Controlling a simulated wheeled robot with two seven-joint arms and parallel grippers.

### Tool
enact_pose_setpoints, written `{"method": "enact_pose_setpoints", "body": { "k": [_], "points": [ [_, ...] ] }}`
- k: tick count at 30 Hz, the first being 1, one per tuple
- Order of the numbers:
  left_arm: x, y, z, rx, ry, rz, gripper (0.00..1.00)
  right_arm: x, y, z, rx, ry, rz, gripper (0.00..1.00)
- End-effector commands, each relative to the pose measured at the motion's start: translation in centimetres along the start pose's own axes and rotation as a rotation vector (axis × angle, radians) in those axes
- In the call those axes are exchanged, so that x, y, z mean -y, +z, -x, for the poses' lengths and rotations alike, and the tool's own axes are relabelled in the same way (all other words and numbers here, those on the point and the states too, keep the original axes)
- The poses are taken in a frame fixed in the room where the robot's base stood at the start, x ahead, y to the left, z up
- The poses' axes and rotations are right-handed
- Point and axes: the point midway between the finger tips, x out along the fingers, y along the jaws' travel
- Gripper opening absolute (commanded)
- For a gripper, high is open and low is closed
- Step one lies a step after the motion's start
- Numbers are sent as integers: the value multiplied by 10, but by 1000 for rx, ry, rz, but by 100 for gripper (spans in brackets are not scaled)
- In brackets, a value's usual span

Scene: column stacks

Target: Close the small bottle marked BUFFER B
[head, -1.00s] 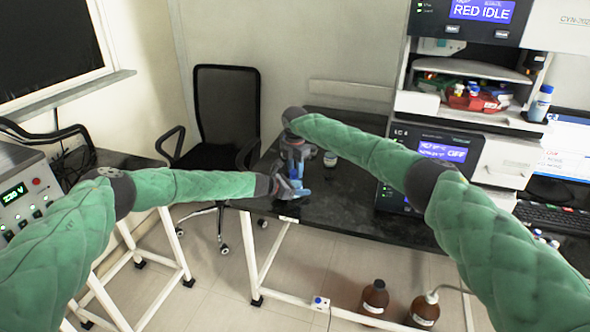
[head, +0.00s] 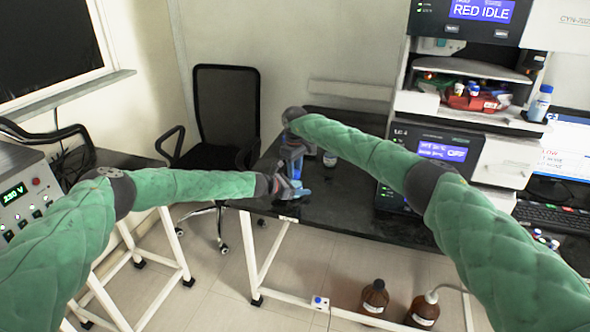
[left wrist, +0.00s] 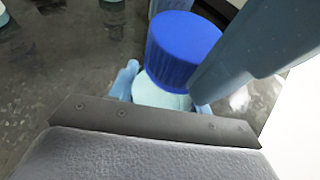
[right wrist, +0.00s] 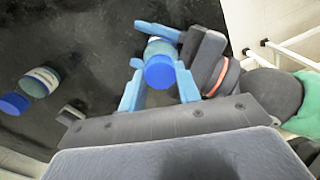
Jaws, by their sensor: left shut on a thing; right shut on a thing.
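A small bottle with a pale body (left wrist: 160,96) stands between the light blue fingers of my left gripper (head: 299,190), which is shut on it. A ribbed blue cap (left wrist: 184,48) sits at the top of the bottle. My right gripper (head: 295,170) is above my left one and is shut on the cap. In the right wrist view the cap (right wrist: 160,73) is between its blue fingers, with the labelled bottle body (right wrist: 160,47) behind it. The writing on the label cannot be read, and the rim under the cap is hidden, so I cannot tell how tightly it sits.
Instruments (head: 440,150) stand to the right. A black chair (head: 227,110) is behind at left. The bench front is mostly clear.

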Motion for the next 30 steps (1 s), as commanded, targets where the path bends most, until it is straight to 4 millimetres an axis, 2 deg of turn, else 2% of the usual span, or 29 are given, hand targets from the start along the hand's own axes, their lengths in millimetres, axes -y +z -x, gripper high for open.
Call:
{"method": "enact_pose_setpoints", "body": {
  "k": [1, 11, 12, 15, 24, 30],
  "points": [
    [5, -2, -2, -1, -8, -1, 0, -3, 0, 2, -4, 4, -22, 12],
    [5, -2, -2, -1, -8, -1, 0, -3, 0, 2, -4, 5, -43, 12],
    [5, -2, -2, -1, -8, -1, 0, -3, 0, 2, -4, 5, -43, 37],
    [4, -2, -2, -1, -7, -1, 0, -3, 0, 2, -4, 4, -42, 54],
    [2, -2, -1, -1, -3, 0, 0, -1, 0, 2, -2, 2, -40, 54],
    [1, -2, 0, -1, -1, 0, 0, -1, 0, 16, -3, 2, -38, 54]
  ]
}}
